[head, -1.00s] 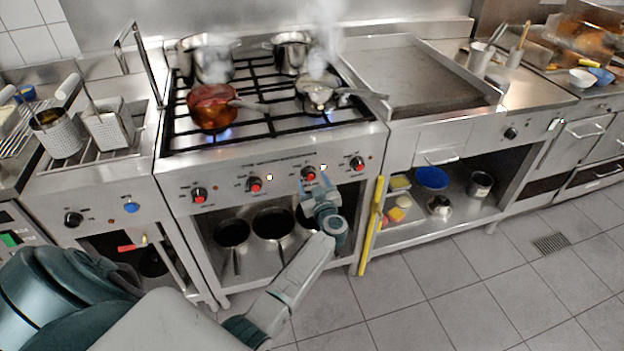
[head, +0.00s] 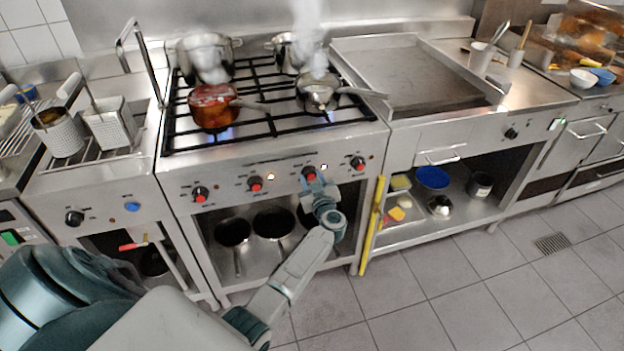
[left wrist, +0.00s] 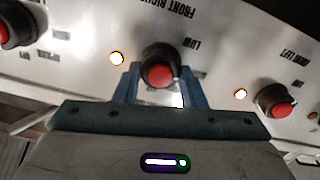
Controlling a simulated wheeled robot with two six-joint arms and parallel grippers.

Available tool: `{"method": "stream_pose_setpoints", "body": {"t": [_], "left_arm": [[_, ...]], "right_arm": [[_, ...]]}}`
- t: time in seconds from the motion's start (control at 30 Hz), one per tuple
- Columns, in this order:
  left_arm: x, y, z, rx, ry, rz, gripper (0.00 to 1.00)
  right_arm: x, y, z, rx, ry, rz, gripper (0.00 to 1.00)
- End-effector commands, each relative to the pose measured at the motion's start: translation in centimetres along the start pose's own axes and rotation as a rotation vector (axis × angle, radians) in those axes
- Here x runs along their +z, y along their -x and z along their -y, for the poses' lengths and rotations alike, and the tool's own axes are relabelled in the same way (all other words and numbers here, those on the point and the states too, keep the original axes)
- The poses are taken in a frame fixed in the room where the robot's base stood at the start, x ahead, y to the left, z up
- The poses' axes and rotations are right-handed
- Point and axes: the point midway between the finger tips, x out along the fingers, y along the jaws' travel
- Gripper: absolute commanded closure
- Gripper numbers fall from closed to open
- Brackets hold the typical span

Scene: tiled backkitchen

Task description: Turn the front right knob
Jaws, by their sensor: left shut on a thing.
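The front right knob (head: 309,173), red with a black rim, is the third from the left on the stove's front panel in the head view. In the left wrist view this knob (left wrist: 160,72) sits between my two fingers, below an upside-down "FRONT RIGHT" label. My left gripper (head: 315,184) reaches it from below and is shut on it. In the left wrist view my left gripper's fingers (left wrist: 158,85) flank the knob. How far the knob is turned is hard to tell. My right gripper is not in view.
Neighbouring knobs (head: 254,184) and (head: 357,163) another knob flank it. A lit lamp (left wrist: 116,58) is close beside the gripped knob. A red pot (head: 212,108) and a steaming pan (head: 318,92) stand on the front burners. A yellow bar (head: 373,225) stands right of my arm.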

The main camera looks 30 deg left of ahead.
Motion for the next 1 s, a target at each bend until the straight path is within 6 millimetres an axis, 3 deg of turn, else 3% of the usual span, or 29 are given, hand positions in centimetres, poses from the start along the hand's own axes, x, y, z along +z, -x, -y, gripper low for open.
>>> {"method": "stream_pose_setpoints", "body": {"t": [0.27,1.0], "left_arm": [[-0.06,0.04,0.02,0.0,0.148,0.001,0.85],[0.23,0.05,0.21,-0.001,0.81,0.001,0.85]], "right_arm": [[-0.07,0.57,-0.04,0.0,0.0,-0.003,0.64],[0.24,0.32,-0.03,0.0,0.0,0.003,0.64]]}}
